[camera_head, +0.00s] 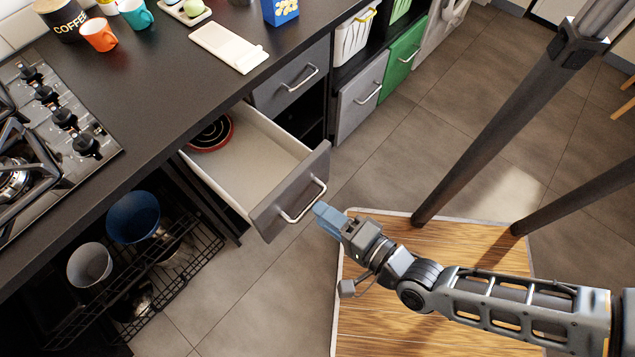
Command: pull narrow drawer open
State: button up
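A narrow drawer (290,199) with a dark grey front and pale inside stands pulled out from under the dark counter. A curved metal handle (304,203) is on its front. A red and black round item (212,134) lies at the back of the drawer. My gripper (324,215), with blue fingertips, is just right of the handle and close to it. I cannot tell whether the fingertips touch the handle, or whether they are parted.
A closed grey drawer (291,80) is farther along the counter. A wire rack (165,275) with bowls is at the lower left. The gas hob (50,130) is on the counter at left. A wooden surface (400,320) lies below my arm. Tiled floor is clear beyond the drawer.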

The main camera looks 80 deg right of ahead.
jog(key=shift+v, duration=2.3)
